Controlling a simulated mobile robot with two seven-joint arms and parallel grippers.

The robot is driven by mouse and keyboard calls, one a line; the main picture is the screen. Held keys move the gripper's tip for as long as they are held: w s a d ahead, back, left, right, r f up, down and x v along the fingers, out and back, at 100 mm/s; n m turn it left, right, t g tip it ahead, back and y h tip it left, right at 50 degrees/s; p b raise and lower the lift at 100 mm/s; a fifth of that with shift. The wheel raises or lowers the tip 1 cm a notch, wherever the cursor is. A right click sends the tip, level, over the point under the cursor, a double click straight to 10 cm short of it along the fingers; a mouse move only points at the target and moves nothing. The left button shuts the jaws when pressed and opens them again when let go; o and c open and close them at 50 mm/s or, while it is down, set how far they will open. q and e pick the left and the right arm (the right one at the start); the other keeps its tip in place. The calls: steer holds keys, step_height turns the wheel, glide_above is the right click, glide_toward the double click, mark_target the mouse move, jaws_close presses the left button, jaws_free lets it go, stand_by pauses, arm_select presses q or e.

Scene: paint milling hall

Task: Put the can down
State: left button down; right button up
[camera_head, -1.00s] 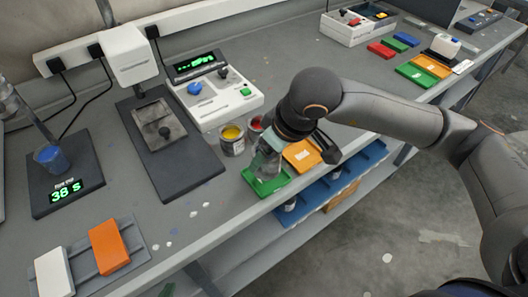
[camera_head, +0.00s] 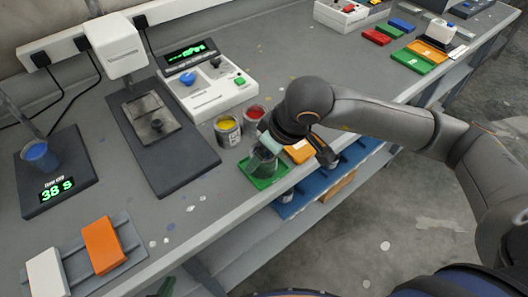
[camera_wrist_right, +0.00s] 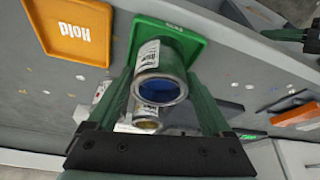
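The can (camera_wrist_right: 148,55) has a white label and blue paint inside. In the right wrist view it is between the two green fingers of my right gripper (camera_wrist_right: 160,75), which look closed against its sides. In the head view the can (camera_head: 262,161) is upright at the green tray (camera_head: 250,179), partly covered by my right gripper (camera_head: 272,146). Whether its base touches the tray cannot be made out. The green tray (camera_wrist_right: 185,40) also shows behind the can in the wrist view. Only a green tip of my left gripper (camera_head: 166,288) shows at the bottom edge.
A yellow-paint can (camera_head: 228,131) and a red-paint can (camera_head: 254,114) stand close behind. An orange tray (camera_wrist_right: 68,28), marked Hold, is beside the green one. A white control box (camera_head: 215,95) is farther back. The bench's front edge is close to the green tray.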

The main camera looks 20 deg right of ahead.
steer(key=shift+o, duration=1)
steer(key=shift+r+p, duration=0.35)
steer(key=shift+p, duration=0.05)
steer(key=b+v, duration=0.1)
steer(key=v, duration=1)
steer(key=shift+s+r, duration=0.2)
steer(key=shift+r, duration=0.05)
steer(key=shift+s+d, duration=0.1)
steer(key=shift+d, duration=0.05)
